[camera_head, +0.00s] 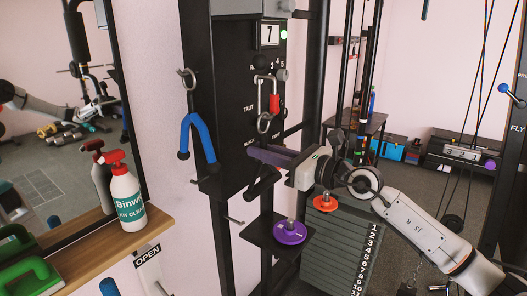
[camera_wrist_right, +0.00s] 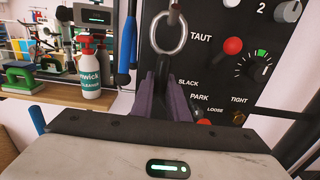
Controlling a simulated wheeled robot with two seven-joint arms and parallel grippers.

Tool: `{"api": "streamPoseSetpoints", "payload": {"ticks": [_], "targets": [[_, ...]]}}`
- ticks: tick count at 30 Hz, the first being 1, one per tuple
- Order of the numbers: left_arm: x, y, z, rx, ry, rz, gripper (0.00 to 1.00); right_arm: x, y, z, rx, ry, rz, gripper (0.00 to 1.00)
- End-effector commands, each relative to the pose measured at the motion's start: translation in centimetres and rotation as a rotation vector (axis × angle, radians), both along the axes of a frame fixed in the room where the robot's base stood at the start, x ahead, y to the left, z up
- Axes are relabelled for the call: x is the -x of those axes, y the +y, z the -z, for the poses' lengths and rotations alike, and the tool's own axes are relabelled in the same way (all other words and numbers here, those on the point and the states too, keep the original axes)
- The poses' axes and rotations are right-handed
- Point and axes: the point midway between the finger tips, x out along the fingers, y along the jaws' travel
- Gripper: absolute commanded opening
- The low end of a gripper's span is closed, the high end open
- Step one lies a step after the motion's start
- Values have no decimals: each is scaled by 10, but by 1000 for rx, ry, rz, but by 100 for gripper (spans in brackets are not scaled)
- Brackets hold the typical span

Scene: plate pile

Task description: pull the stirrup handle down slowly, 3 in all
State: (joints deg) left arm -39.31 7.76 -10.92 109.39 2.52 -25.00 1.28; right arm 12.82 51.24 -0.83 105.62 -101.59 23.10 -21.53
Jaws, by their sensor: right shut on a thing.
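The black stirrup handle (camera_head: 264,187) hangs in front of the dark machine panel, below a metal ring (camera_head: 265,123). The ring also shows in the right wrist view (camera_wrist_right: 170,33), above my fingers. My right gripper (camera_head: 262,152) reaches in from the right, with its purple fingers shut on the upper part of the handle below the ring. In the right wrist view the fingers (camera_wrist_right: 163,100) close around a dark piece, and the lower handle is hidden. My left gripper is not in view.
The panel's counter (camera_head: 269,34) reads 7, beside a green light (camera_head: 284,35). A blue handle (camera_head: 200,140) hangs to the left. A purple disc (camera_head: 289,232) sits on a plate below. A spray bottle (camera_head: 127,200) stands on the left shelf.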

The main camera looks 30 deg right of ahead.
Motion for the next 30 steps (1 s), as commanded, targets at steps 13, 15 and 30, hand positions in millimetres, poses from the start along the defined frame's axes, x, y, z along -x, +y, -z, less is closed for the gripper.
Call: {"api": "streamPoseSetpoints", "payload": {"ticks": [13,15,30], "targets": [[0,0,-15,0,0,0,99,0,1,-9,2,16,-2,0],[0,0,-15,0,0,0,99,0,1,-9,2,16,-2,0],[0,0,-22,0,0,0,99,0,0,-33,2,15,-1,0]]}}
